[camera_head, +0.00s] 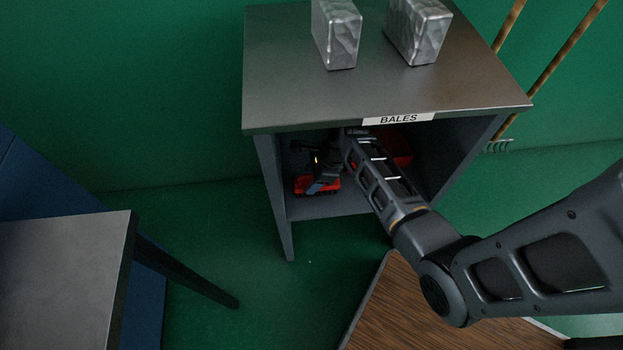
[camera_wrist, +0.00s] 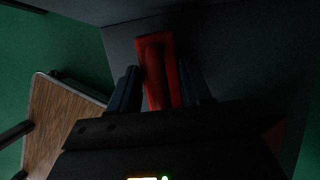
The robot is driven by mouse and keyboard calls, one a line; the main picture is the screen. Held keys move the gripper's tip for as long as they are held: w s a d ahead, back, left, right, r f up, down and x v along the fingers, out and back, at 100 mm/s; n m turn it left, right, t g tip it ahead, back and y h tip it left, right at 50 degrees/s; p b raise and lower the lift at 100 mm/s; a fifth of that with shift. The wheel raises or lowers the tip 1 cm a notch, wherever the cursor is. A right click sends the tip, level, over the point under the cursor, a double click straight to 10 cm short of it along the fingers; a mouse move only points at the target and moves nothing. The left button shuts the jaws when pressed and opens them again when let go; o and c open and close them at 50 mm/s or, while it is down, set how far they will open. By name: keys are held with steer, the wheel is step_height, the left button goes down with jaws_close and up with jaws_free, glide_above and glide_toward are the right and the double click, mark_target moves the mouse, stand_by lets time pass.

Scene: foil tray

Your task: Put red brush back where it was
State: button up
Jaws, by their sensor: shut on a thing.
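The red brush (camera_head: 303,184) is on or just above the shelf of the cabinet labelled BALES, toward its left side. My gripper (camera_head: 320,188) reaches into this dim compartment from the front right and is shut on the brush. In the wrist view the brush (camera_wrist: 157,72) shows as a long red body between the two dark fingers of my gripper (camera_wrist: 162,92). Its lower part is hidden by the gripper body. I cannot tell whether the brush touches the shelf.
Another red thing (camera_head: 396,148) lies in the compartment to the right, partly behind my arm. Two silver bales (camera_head: 337,35) (camera_head: 418,32) stand on the cabinet top (camera_head: 290,85). A wooden-topped surface (camera_head: 430,310) is in front, and a grey table (camera_head: 65,260) at left.

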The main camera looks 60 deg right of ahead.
steer(key=o, duration=1.2)
steer(key=shift+f, duration=0.1)
steer(key=p+v, duration=0.1)
steer(key=v, duration=0.6)
steer(key=shift+r+p, duration=0.35)
steer(key=shift+p, duration=0.05)
steer(key=s+a+r+n+t+h, duration=0.3)
steer(key=s+a+n+t+h, duration=0.1)
steer(key=s+a+n, duration=0.75)
steer(key=s+a+r+n+t, duration=0.2)
steer(key=r+n, duration=0.3)
steer(key=r, duration=0.3)
steer(key=s+a+r+n+t+y, duration=0.1)
steer(key=s+a+r+n+t, duration=0.1)
steer(key=r+n, duration=0.4)
steer(key=s+a+r+n+t, duration=0.3)
steer(key=s+r+n, duration=0.3)
steer(key=r, duration=0.5)
steer(key=shift+s+a+r+y, duration=0.15)
steer(key=shift+a+y, duration=0.15)
steer(key=shift+a, duration=0.45)
